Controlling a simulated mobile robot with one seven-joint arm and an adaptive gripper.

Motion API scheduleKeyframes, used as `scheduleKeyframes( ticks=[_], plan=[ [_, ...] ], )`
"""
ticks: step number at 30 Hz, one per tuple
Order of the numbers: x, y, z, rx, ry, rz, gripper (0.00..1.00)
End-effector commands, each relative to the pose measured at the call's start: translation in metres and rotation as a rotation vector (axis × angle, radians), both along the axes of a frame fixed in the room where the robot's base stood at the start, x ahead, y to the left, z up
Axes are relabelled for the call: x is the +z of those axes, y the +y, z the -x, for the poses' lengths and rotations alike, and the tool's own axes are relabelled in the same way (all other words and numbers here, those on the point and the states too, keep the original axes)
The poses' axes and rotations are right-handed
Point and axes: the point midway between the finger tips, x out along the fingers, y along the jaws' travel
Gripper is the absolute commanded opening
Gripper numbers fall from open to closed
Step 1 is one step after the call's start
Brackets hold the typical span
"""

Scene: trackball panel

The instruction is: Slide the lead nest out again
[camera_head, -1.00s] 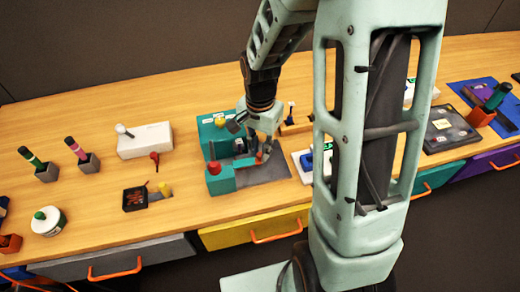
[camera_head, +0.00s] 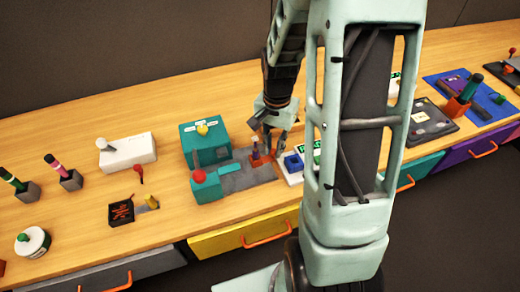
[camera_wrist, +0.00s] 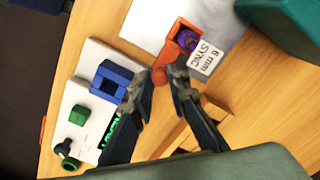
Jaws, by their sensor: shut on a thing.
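The lead nest (camera_head: 256,161) is a small orange-red holder on the grey plate (camera_head: 262,180), to the right of the teal fixture (camera_head: 205,150) and apart from its housing. In the wrist view the nest (camera_wrist: 169,54) holds a purple round piece (camera_wrist: 187,40) beside a white label reading "6 mm SYNC" (camera_wrist: 206,57). My gripper (camera_head: 268,154) is at the nest's right end. In the wrist view its fingertips (camera_wrist: 166,76) are shut on the nest's orange-red end, which they partly hide.
A white panel with a blue block (camera_head: 293,163) stands just right of the nest. It also shows in the wrist view with a green block (camera_wrist: 78,115). My arm hides part of the bench to the right.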

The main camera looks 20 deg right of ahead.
Motion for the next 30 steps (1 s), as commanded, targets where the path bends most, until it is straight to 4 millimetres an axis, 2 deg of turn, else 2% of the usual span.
scheduleKeyframes(
  ticks=[3,12,13,18,26,30],
  plan=[
    [0.0008,-0.0071,-0.0011,-0.002,-0.004,0.001,0.0],
    [0.001,-0.0098,-0.0011,-0.002,-0.004,0.004,0.0],
    [0.0011,-0.01,-0.0011,-0.002,-0.004,0.004,0.17],
    [0.0008,-0.0089,-0.0007,-0.001,-0.004,0.004,0.33],
    [0.0002,-0.0071,0.0006,0.0,0.001,0.001,0.33],
    [0.0069,-0.0069,0.0001,0.0,-0.001,0.001,0.33]
  ],
)
